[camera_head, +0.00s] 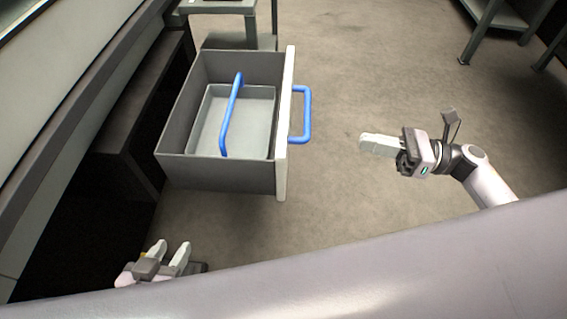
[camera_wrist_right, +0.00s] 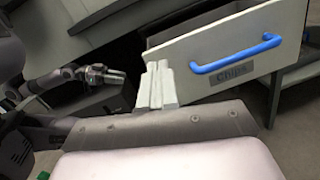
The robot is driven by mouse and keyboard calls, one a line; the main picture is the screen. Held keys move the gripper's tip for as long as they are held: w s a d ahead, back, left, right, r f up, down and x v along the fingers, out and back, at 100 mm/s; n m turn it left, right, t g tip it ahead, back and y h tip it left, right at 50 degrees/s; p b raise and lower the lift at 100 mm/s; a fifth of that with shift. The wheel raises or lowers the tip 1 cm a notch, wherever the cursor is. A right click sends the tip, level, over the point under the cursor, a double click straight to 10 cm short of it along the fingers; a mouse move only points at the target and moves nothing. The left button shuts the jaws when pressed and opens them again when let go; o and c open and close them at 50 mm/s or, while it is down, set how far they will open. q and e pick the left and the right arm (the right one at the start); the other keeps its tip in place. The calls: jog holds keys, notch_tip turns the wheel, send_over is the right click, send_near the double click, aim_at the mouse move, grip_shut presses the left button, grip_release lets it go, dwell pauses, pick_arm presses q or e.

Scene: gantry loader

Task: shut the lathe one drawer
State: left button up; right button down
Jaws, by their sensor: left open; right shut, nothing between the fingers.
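The lathe drawer (camera_head: 220,174) stands pulled out from the machine at the left of the head view. Its pale front panel (camera_head: 285,120) carries a blue handle (camera_head: 306,114). In the right wrist view the front (camera_wrist_right: 210,86) has a label reading "Chips" below the blue handle (camera_wrist_right: 235,57). A grey tray with a blue bar handle (camera_head: 231,110) lies inside the drawer. My right gripper (camera_head: 364,142) is shut and empty, to the right of the handle and apart from it. My left gripper (camera_head: 172,247) is open and empty, below the drawer in the head view.
The machine body (camera_head: 75,95) runs along the left side, with a dark recess below. A grey stand (camera_head: 225,27) is behind the drawer, and a metal table (camera_head: 495,17) is at the far right. The floor (camera_head: 370,75) right of the drawer is clear.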

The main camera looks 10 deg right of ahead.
pick_arm(q)
jog(key=shift+a+f, duration=0.65)
jog(key=shift+f, duration=0.05)
pick_arm(e)
jog(key=w+a+f+n+g, duration=0.2)
jog(key=w+a+n, duration=0.1)
jog(key=a, duration=1)
jog(key=shift+w+a+n, duration=0.15)
jog(key=shift+w+n, duration=0.05)
jog(key=shift+n, duration=0.1)
